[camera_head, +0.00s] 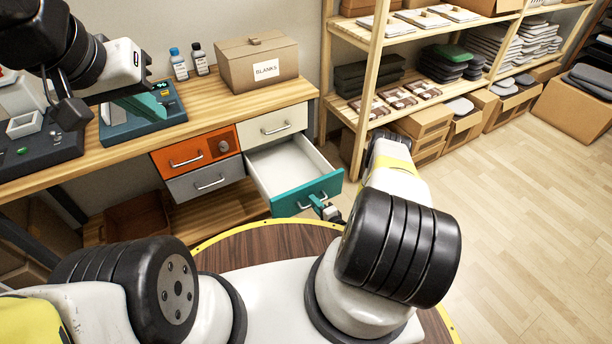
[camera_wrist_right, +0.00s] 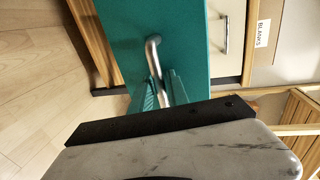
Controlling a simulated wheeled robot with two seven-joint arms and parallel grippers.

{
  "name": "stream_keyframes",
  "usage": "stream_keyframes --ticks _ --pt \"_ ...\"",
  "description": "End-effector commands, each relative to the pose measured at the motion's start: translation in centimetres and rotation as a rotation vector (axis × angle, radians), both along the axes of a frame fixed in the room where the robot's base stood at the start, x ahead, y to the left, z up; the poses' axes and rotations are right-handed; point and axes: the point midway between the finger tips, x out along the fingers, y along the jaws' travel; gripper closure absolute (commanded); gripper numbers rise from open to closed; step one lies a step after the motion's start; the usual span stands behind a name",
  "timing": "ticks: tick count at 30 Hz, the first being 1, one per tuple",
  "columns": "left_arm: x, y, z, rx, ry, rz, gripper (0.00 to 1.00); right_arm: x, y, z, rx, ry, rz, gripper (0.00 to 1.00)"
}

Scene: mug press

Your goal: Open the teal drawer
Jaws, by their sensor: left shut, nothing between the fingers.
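The teal drawer (camera_head: 306,193) is pulled out of the workbench at the lower right of the drawer block. Its white inside (camera_head: 287,165) looks empty. Its front also fills the upper middle of the right wrist view (camera_wrist_right: 185,30). My right gripper (camera_head: 328,209) is at the drawer front. In the right wrist view its teal fingers (camera_wrist_right: 164,92) lie on either side of the metal handle (camera_wrist_right: 153,55), closed against it. My left gripper (camera_head: 158,110) is shut and empty above the bench, in front of a dark blue device.
An orange drawer (camera_head: 195,150), a grey drawer (camera_head: 206,179) and a white drawer (camera_head: 272,125) are closed. A BLANKS box (camera_head: 257,62) and two bottles (camera_head: 189,62) stand on the bench (camera_head: 225,105). Wooden shelves (camera_head: 345,95) stand at the right; the floor (camera_head: 520,210) there is clear.

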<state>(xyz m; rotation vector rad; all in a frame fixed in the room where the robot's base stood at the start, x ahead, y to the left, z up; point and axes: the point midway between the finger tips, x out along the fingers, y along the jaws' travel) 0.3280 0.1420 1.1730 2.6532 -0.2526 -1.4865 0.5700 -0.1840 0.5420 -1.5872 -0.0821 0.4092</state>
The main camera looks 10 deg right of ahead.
Motion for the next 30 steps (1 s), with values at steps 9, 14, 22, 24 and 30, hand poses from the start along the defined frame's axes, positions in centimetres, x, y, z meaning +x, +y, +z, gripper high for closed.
stream_keyframes --ticks 9,14,22,24,30 --pt "0.0 0.0 0.0 0.000 0.000 0.000 1.00 -0.2 0.0 0.1 0.001 0.000 0.001 0.79" --pt "0.0 0.0 0.0 0.000 0.000 0.000 1.00 -2.0 -0.7 0.4 0.001 0.002 -0.001 0.79" --pt "0.0 0.0 0.0 0.000 0.000 0.000 1.00 -6.1 -2.0 1.3 0.000 0.001 -0.001 0.79" --pt "0.0 0.0 0.0 0.000 0.000 0.000 1.00 -6.7 -2.2 1.5 0.001 0.000 -0.001 0.79" --pt "0.0 0.0 0.0 0.000 0.000 0.000 1.00 -7.3 -2.4 1.6 0.000 0.000 0.001 0.79"
